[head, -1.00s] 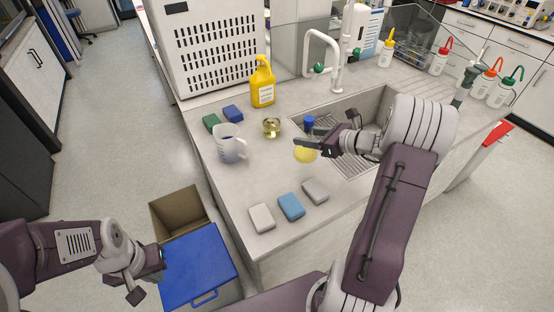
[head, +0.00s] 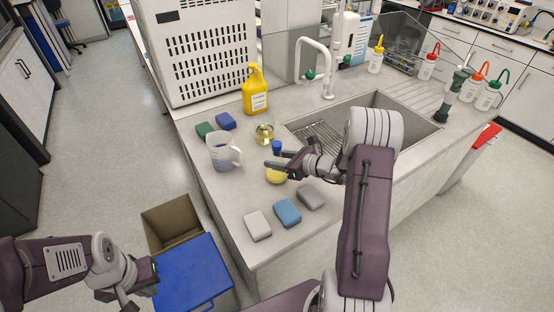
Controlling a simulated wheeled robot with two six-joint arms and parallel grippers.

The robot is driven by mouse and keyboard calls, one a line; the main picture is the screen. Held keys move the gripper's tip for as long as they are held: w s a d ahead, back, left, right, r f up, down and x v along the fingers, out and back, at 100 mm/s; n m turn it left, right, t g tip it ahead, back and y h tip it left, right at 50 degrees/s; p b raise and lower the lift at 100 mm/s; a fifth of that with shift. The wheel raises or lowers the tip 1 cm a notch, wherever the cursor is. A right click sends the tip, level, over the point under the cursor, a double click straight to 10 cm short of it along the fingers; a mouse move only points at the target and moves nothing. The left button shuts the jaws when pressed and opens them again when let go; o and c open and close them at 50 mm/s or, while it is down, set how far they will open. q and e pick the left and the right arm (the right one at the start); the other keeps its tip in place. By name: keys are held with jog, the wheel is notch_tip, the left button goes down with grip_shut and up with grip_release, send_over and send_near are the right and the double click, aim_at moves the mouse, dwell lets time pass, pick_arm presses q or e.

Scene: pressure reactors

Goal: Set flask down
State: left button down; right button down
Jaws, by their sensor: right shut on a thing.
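The flask (head: 276,175) has a blue cap (head: 276,147) and yellow contents in its rounded base. My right gripper (head: 276,164) is shut on it below the cap and hides part of its middle. The flask is upright, over the pale counter (head: 230,195) left of the sink. I cannot tell whether its base touches the counter. My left gripper (head: 141,286) is low at the left, by the blue lid, with its fingers apart and nothing between them.
A glass vessel with yellowish liquid (head: 264,134) stands just behind the flask. White (head: 257,226), blue (head: 288,213) and grey (head: 311,196) sponges lie in front. The sink (head: 375,110) is to the right.

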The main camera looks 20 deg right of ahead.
jog(key=shift+f, duration=0.15)
jog(key=c, duration=0.7)
grip_release()
